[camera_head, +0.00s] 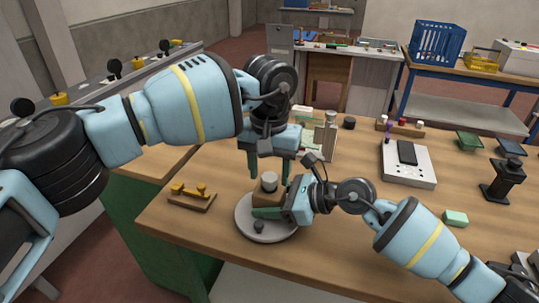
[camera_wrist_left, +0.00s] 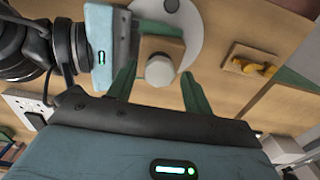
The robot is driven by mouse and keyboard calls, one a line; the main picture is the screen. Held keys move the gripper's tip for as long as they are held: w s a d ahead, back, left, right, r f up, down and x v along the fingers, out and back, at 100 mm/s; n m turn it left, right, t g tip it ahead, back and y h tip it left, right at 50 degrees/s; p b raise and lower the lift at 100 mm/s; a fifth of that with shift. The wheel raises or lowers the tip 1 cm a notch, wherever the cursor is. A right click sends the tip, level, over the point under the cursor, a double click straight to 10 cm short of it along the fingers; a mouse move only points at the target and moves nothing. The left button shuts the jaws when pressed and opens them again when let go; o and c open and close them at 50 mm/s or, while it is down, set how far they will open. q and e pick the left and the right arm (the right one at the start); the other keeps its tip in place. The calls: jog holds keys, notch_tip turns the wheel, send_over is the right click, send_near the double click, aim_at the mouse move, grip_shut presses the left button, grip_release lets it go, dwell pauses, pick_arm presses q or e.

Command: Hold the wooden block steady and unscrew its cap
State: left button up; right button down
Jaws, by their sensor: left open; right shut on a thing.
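The tan wooden block (camera_head: 264,198) stands upright on a round grey plate (camera_head: 250,231) near the table's front edge. Its pale grey, round cap (camera_head: 269,181) is on top. My right gripper (camera_head: 276,209) is shut on the block from the right; one green finger crosses its front, and the far finger is mostly hidden. My left gripper (camera_head: 269,175) is open, pointing down just above the cap. In the left wrist view, the cap (camera_wrist_left: 160,71) lies between the left gripper's spread fingers (camera_wrist_left: 159,92), with a gap on each side.
A wooden holder (camera_head: 191,198) with yellow pieces lies left of the plate. A white box (camera_head: 407,165) with a black pad, a green block (camera_head: 455,218) and a black stand (camera_head: 500,185) are to the right. Small items and a board (camera_head: 322,140) stand behind my left gripper.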

pick_arm(q)
jog(key=shift+f, duration=0.65)
